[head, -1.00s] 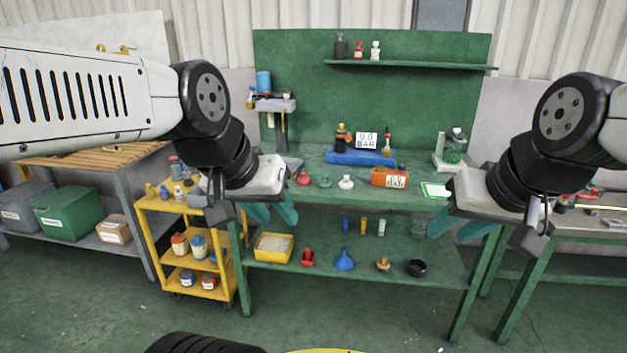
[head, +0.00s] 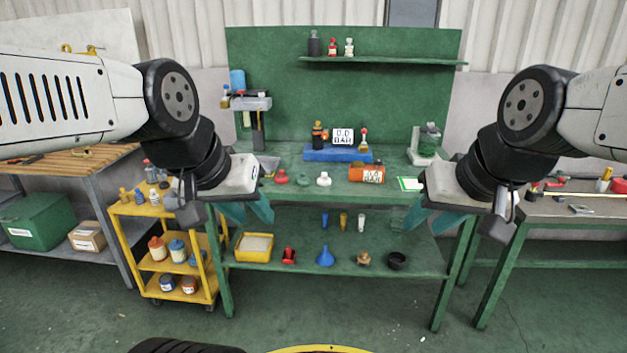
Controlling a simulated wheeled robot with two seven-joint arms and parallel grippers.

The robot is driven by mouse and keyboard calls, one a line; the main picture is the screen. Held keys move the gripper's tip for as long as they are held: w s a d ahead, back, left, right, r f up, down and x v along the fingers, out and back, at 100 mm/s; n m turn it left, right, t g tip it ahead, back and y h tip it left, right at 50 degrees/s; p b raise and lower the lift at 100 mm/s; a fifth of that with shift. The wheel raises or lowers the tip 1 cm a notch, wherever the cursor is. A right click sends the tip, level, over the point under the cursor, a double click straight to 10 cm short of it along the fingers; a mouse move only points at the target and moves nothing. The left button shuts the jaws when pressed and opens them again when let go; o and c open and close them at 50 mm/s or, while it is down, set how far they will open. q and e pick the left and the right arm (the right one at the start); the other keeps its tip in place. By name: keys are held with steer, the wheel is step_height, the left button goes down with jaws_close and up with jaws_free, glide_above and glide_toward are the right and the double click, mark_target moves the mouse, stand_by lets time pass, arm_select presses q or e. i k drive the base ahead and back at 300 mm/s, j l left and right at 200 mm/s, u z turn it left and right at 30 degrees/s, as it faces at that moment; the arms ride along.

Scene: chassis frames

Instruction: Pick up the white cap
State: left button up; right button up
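The white cap (head: 323,180) stands on the top of the green workbench (head: 300,196), near the middle. A green cap (head: 303,180) and a red cap (head: 281,177) are to its left. My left gripper (head: 250,215) is to the left of the white cap, in front of the bench, with its teal fingers apart and nothing between them. My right gripper (head: 425,222) is to the right of the cap, in front of the bench, also with its fingers apart and empty. Neither gripper touches the cap.
An orange gauge box (head: 366,174) is right of the cap, and a blue tray (head: 338,155) is behind it. A lower shelf (head: 300,263) holds a yellow bin (head: 254,247) and a blue funnel (head: 325,256). A yellow cart (head: 150,208) stands at the left.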

mark_target(323, 180)
steer(key=i+l+u, duration=0.35)
steer(key=i, duration=0.15)
steer(key=i+l+u, duration=0.75)
steer(key=l, duration=0.2)
steer(key=i, duration=0.05)
